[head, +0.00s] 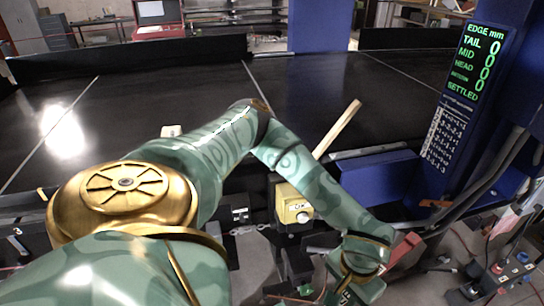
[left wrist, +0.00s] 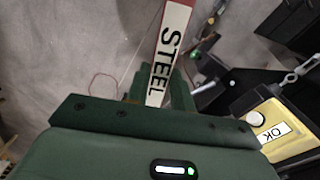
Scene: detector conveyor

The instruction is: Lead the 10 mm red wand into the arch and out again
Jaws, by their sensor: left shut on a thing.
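In the left wrist view the wand (left wrist: 172,45) shows a white face lettered STEEL with red along its edge and upper end. My left gripper (left wrist: 157,95) is shut on its lower end, with green fingers on both sides. The wand's far end is out of this view. In the head view my left wrist is low at the right, in front of the conveyor; the fingertips are hidden. A red piece (head: 404,252) shows beside it; I cannot tell if it is the wand. The arch's blue post (head: 490,90) stands at the right. My right gripper is not in view.
The dark belt (head: 190,95) is mostly clear. A pale wooden stick (head: 338,130) projects near its front edge. A yellow box (head: 292,203) sits at that edge; a yellow OK-marked box (left wrist: 285,125) shows right of the gripper. A display panel (head: 474,62) faces me. Cables hang at right.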

